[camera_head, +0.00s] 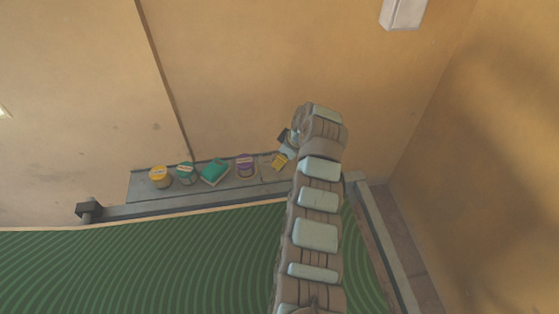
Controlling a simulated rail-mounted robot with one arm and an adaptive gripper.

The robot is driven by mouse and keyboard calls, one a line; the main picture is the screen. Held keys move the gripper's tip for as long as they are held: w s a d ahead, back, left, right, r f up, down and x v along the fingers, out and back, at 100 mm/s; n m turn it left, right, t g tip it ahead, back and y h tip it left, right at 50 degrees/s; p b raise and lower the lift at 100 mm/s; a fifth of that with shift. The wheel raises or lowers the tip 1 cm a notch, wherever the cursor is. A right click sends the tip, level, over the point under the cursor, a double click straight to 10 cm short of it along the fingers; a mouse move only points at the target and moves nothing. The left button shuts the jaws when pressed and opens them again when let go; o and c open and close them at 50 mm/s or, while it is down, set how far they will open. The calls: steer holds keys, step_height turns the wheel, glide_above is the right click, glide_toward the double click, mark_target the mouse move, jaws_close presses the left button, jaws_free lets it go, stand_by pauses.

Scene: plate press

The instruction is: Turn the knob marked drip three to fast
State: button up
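My arm reaches up over the green striped surface (150,268) and bends at the top toward a grey shelf (142,188). My gripper (284,149) is at the arm's end, small and partly hidden by my wrist; I cannot tell if it is open or shut. It is just above a small yellow item (279,161) near the shelf's right end. I cannot tell whether they touch. Further left is a round purple piece (245,166) with a pale label. No knob marked drip three can be read; any markings are too small.
Left along the shelf are a teal block (215,172), a round teal piece (186,173) and a round yellow piece (159,176). A dark block (90,210) is at the rail's left end. A white box (402,13) is high on the wall.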

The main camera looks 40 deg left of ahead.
steer(key=shift+x, duration=1.2)
steer(key=shift+w, duration=0.1)
jaws_close()
